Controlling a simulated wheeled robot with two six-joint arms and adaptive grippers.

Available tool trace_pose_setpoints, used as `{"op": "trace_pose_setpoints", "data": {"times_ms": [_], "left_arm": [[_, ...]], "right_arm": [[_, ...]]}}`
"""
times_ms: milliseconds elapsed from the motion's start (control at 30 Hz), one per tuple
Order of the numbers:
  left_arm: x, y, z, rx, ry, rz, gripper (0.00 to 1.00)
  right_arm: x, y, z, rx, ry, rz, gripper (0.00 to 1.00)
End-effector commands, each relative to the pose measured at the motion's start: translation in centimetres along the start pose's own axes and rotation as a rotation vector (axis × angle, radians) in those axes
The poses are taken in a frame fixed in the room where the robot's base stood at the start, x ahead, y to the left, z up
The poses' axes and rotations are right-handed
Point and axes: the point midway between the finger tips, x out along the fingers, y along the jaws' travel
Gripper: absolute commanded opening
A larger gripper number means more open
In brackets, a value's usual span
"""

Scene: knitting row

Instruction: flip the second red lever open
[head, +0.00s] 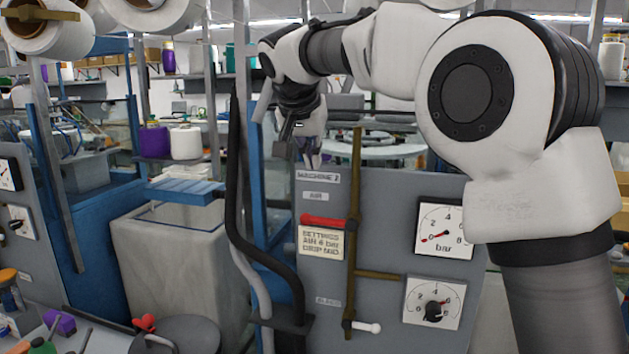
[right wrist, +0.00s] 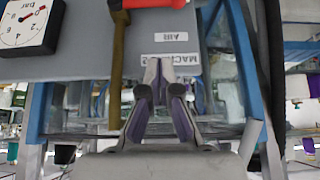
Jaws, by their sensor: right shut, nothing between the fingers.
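A red lever (head: 325,222) lies horizontally across the grey panel (head: 380,205) marked MACHINE 2, below the AIR label. Its right end meets a vertical brass pipe (head: 355,190). In the right wrist view the picture is upside down, and the red lever (right wrist: 150,3) is cut off at the top edge. My right gripper (head: 312,162) is shut and empty, above the red lever at the panel's top edge. In the right wrist view its fingertips (right wrist: 159,68) show near the MACHINE label, apart from the lever. My left gripper is not in view.
A small white lever (head: 368,327) sits lower, near the BLEED label. A black hose (head: 245,200) runs left of the panel. A red valve handle (head: 145,323) is at bottom left.

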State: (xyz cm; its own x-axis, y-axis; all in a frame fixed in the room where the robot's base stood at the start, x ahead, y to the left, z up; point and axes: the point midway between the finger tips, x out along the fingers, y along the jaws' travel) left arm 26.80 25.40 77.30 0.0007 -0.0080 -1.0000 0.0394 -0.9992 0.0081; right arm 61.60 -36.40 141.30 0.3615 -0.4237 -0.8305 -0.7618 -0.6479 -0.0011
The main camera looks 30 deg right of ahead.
Motion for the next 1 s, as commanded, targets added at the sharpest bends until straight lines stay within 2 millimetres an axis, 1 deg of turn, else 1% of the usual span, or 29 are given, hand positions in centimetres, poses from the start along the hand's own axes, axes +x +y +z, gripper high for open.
{"op": "trace_pose_setpoints", "data": {"times_ms": [433,500,600,700,1000], "left_arm": [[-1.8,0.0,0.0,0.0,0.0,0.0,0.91],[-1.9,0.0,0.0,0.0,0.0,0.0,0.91],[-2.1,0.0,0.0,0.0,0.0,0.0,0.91],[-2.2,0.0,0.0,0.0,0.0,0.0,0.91],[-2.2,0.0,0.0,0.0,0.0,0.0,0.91]], "right_arm": [[9.2,0.0,0.0,-0.003,-0.004,0.001,0.0],[10.0,0.0,1.2,-0.004,-0.004,0.002,0.0],[11.0,0.0,2.1,-0.004,-0.002,0.001,0.0],[11.6,0.0,2.7,-0.002,-0.001,0.0,0.0],[11.8,0.0,2.9,-0.002,-0.001,-0.001,0.0]]}}
